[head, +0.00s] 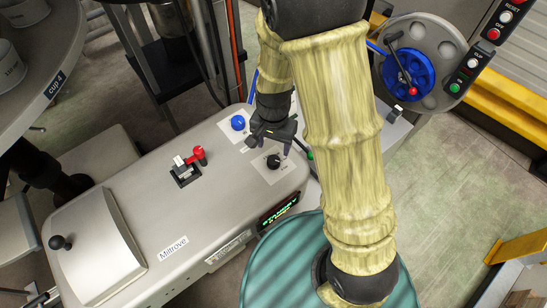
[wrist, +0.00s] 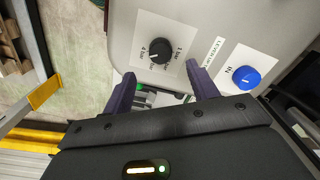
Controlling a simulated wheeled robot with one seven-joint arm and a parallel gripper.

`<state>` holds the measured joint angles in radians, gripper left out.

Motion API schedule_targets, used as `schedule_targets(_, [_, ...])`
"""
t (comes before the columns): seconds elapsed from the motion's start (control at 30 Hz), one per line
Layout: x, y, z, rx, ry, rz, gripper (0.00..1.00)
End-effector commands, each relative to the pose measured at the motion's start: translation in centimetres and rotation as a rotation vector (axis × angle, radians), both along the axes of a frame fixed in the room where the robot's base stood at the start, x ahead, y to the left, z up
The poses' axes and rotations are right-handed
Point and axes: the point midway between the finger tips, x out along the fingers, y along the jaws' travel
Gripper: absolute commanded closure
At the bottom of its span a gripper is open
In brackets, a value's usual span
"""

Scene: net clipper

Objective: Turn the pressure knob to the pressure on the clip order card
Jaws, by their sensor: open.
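The black pressure knob (head: 273,161) sits on a white plate at the right end of the grey machine top. In the wrist view the black knob (wrist: 154,51) has a short white mark near its lower edge, with "bar" lettering on both sides. My gripper (head: 270,130) is just behind the knob in the head view, its fingers partly hidden by my arm. In the wrist view my gripper (wrist: 160,70) is open and empty, its two dark fingers reaching toward the knob from below, with no visible contact. I cannot identify the clip order card in either view.
A blue knob (head: 238,122), marked "IN" in the wrist view (wrist: 247,77), is close beside the black knob. A red-handled lever (head: 195,158) stands left on the machine. A green-text display (head: 278,210) is on its front.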

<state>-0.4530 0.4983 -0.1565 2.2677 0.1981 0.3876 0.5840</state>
Motion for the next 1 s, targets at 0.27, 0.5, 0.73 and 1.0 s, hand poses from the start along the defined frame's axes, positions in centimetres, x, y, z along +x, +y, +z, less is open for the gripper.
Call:
schedule_targets(0.27, [-0.1,-0.1,-4.3,-0.002,0.005,-0.001,0.41])
schedule_targets(0.5, [0.0,0.0,-7.3,-0.001,0.003,-0.002,0.41])
schedule_targets(0.73, [0.0,0.0,-8.3,0.000,0.000,-0.001,0.41])
schedule_targets(1.0, [0.0,0.0,-8.3,0.000,0.000,-0.001,0.53])
